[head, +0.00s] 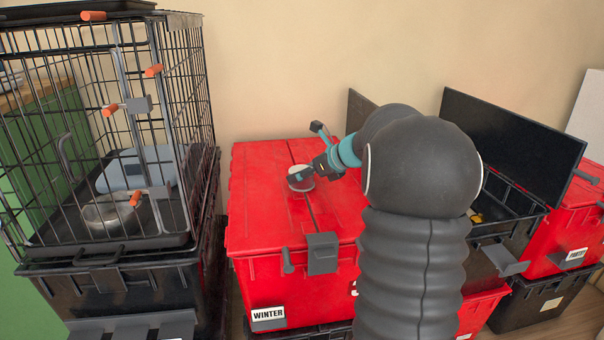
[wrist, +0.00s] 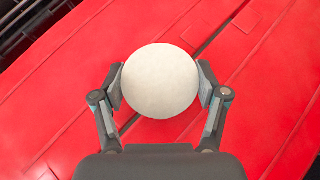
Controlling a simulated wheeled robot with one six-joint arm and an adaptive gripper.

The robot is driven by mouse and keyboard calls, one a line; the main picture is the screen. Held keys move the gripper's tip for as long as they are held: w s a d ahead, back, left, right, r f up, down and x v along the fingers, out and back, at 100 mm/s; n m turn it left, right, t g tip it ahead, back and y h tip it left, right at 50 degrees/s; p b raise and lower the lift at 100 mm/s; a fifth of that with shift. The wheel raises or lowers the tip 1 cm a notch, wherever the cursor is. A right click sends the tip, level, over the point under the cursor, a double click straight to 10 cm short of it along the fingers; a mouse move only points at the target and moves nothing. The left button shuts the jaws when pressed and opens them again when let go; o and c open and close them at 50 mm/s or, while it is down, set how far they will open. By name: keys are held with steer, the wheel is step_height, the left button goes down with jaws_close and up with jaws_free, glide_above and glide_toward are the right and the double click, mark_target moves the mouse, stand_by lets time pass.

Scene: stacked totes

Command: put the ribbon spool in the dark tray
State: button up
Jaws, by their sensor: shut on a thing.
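My gripper (head: 312,174) is shut on a round, pale white thing (wrist: 160,80), which I take to be the ribbon spool; one finger presses each side in the wrist view. In the head view the spool (head: 301,183) is small and partly covered by the gripper, at the top of the red tote (head: 262,215). I cannot tell whether it touches the lid. A shallow dark tray-like thing (head: 70,12) lies on top of the wire cage at the upper left. The cage also has a dark floor pan (head: 95,245). I cannot tell which is the dark tray.
The wire cage (head: 185,110) stands on a black tote at the left, with a metal bowl (head: 103,214) inside. An open black tote (head: 510,212) with a raised lid (head: 512,130) stands right of my arm. The red lid is otherwise largely clear.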

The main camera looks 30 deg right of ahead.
steer(key=o, duration=1.2)
steer(key=shift+c, duration=0.2)
